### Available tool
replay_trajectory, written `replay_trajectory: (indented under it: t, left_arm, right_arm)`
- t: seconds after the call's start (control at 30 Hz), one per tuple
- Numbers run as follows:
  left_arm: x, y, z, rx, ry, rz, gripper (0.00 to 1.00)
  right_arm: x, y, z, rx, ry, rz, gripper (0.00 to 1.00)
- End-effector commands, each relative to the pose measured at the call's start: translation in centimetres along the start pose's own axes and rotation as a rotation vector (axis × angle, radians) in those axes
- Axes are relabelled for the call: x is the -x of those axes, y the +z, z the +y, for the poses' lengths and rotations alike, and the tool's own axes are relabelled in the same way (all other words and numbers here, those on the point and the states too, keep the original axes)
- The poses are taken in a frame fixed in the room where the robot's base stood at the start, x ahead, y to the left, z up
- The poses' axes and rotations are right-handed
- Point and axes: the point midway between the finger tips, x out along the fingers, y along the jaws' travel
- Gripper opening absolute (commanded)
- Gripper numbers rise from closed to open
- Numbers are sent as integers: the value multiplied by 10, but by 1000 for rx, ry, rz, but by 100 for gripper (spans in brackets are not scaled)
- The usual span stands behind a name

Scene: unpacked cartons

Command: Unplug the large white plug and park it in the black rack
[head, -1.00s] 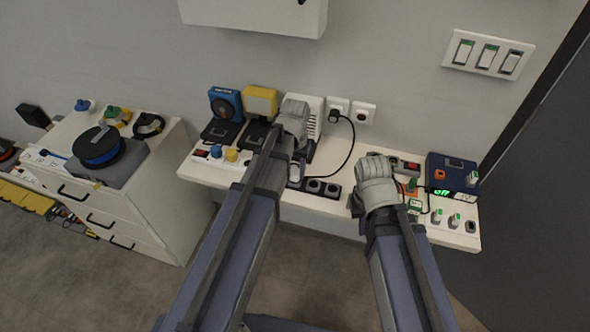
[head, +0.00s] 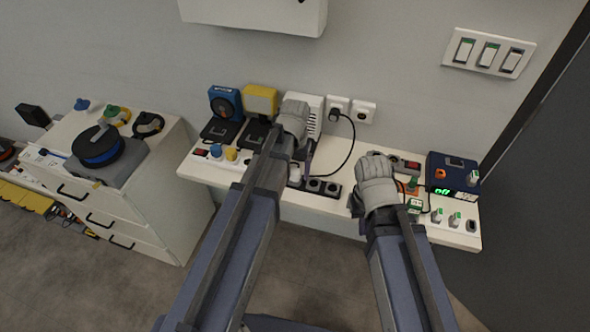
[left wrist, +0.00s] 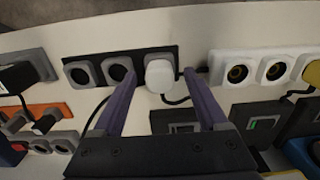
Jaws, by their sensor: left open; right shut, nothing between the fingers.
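The large white plug (left wrist: 160,74) sits at one end of the black socket strip (left wrist: 101,57). In the head view the plug (head: 294,174) is partly hidden, beside the strip's open sockets (head: 322,187). My left gripper (left wrist: 160,80) is open, with one purple finger on each side of the plug. The fingers look apart from it. In the head view my left gripper (head: 301,166) is over the strip's left end. My right gripper (head: 355,204) is shut and empty near the table's front edge. I cannot make out with certainty which thing is the black rack.
A white strip with round sockets (left wrist: 262,52) lies right of the plug in the wrist view. A black cable (head: 352,150) runs from the wall socket down to the table. A blue box (head: 452,172) stands at the right. Blue and yellow devices (head: 258,102) stand behind.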

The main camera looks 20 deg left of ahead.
Motion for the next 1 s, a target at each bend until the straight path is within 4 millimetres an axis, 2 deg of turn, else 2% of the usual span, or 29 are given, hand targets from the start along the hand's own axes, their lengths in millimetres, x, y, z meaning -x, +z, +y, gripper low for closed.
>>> replay_trajectory:
  t: [0.37,0.8,1.0]
  left_arm:
    - [9,0,0,0,0,0,76]
    - [63,0,0,0,0,0,76]
    - [78,0,0,0,0,0,76]
  right_arm:
    - [9,0,1,0,0,0,0]
    - [63,4,6,0,0,0,0]
    - [78,5,7,0,0,0,0]
